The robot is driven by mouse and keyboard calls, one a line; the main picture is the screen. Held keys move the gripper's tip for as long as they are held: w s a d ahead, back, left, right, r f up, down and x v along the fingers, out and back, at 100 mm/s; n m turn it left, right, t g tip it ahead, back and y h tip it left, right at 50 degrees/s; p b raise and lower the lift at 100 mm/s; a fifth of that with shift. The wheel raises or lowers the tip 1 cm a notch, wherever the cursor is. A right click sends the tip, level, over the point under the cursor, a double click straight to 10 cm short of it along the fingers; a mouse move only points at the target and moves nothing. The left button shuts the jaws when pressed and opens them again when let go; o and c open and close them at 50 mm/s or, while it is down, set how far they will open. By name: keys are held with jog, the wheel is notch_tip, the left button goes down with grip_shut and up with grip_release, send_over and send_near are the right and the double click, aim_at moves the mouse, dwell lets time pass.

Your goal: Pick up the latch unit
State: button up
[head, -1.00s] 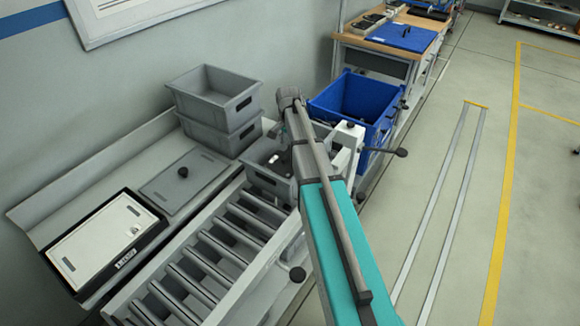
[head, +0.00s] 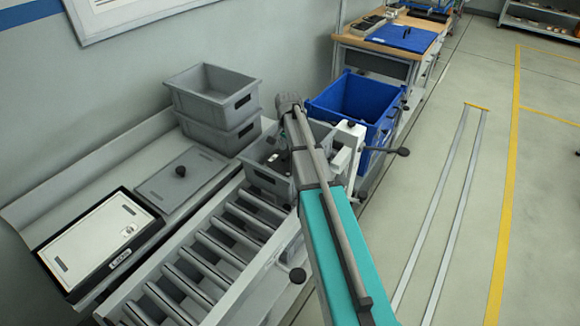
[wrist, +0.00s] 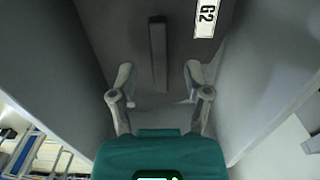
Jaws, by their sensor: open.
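My gripper (wrist: 158,68) is open, its two fingers spread apart inside a grey bin in the wrist view. A narrow dark grey bar (wrist: 158,45) stands out between and beyond the fingers, with no finger touching it; it may be part of the latch unit, but I cannot tell for sure. In the head view the grey bin (head: 262,177) is at the far end of the roller conveyor, with dark parts and a small white patch inside. My arm hides much of the bin and the gripper there.
The bin walls rise close on both sides of my gripper. Stacked grey bins (head: 212,105), a grey lid (head: 190,188) and a white panel (head: 98,240) lie left. A blue crate (head: 355,98) stands behind.

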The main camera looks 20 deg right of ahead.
jog(key=shift+f+b, duration=0.65)
jog(key=shift+f, duration=0.25)
grip_shut()
